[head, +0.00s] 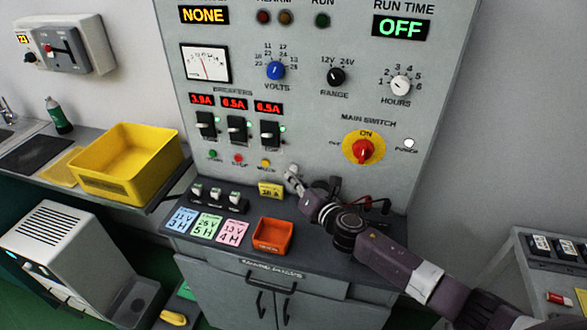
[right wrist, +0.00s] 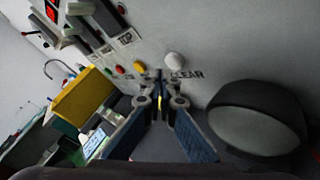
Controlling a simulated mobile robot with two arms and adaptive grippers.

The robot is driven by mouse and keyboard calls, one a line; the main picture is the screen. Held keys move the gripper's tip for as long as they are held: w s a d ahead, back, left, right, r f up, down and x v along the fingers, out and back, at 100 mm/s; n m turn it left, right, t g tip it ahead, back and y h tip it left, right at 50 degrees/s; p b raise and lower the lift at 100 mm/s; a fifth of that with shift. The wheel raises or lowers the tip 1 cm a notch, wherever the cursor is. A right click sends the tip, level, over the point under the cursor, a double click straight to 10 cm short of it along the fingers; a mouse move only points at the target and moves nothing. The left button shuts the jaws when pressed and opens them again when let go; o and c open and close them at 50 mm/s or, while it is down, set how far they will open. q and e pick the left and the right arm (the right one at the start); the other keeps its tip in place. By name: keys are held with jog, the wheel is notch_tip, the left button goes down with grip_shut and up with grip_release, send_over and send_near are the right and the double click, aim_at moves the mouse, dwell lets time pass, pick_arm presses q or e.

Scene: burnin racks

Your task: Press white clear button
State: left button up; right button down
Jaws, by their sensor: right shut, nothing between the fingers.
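The white clear button (right wrist: 174,61) is a round white cap on the grey panel (right wrist: 225,45), with the word CLEAR beside it in the right wrist view. My right gripper (right wrist: 159,82) is shut and empty, its tips pointing at the panel just beside and below the button in that view. In the head view my right gripper (head: 291,176) reaches in from the right to the low edge of the panel, at the right end of the button row, and largely covers the clear button there. I cannot tell whether the tips touch the panel. My left gripper is out of view.
Green (head: 212,154), red (head: 238,159) and yellow (head: 264,163) buttons sit left of my right gripper. The red main switch (head: 363,151) is up to the right. An orange tray (head: 273,251) and coloured cards lie on the shelf below. A yellow bin (head: 127,185) stands left.

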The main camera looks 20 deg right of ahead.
jog(key=s+a, duration=0.1)
jog(key=s, duration=0.1)
jog(key=s+a+p, duration=0.1)
jog(key=s, duration=0.1)
jog(key=shift+a, duration=0.4)
jog(key=shift+s, duration=0.15)
dwell(0.7)
